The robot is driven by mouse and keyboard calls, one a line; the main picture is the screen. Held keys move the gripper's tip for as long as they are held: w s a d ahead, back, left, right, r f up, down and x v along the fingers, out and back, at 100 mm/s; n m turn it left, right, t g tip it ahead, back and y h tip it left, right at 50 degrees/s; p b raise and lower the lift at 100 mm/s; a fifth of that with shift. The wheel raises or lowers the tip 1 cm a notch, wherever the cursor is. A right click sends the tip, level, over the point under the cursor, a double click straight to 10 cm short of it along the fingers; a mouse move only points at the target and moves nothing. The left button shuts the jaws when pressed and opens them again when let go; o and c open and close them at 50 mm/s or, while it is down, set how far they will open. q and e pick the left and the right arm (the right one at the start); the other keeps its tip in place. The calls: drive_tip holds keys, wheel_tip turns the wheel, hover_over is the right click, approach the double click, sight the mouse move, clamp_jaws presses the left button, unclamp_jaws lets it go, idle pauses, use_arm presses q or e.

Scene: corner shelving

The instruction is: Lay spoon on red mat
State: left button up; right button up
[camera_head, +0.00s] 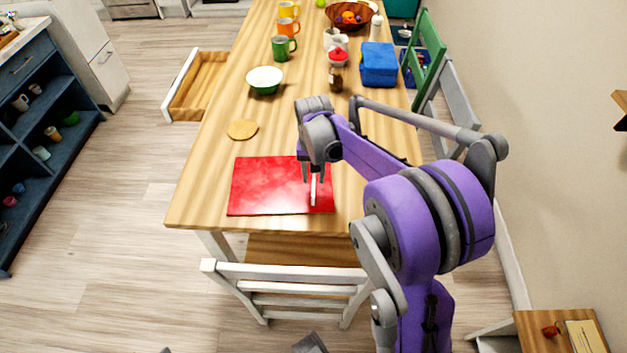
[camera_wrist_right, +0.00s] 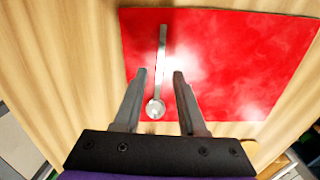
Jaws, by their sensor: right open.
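The red mat (camera_head: 262,188) lies flat near the front edge of the wooden table. The metal spoon (camera_wrist_right: 162,52) lies on the mat, near one side of it; it also shows as a pale strip in the head view (camera_head: 313,190). My right gripper (camera_head: 312,176) is above the mat at the spoon. In the right wrist view its two fingers (camera_wrist_right: 160,73) are apart, with the lower part of the spoon seen between them, nearer the left finger. I cannot tell the exact height of the fingertips above the spoon. My left gripper is not in view.
A round tan coaster (camera_head: 242,129), a green bowl (camera_head: 265,80), a brown jar (camera_head: 335,80) and a blue box (camera_head: 379,64) stand farther back. Several mugs line the far table. A white chair (camera_head: 290,280) is at the front edge; an open drawer (camera_head: 190,85) juts out left.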

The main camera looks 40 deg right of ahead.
sight(313, 187)
wheel_tip(313, 187, up, 9)
drive_tip(key=shift+f+p, duration=0.15)
drive_tip(key=shift+p, duration=0.25)
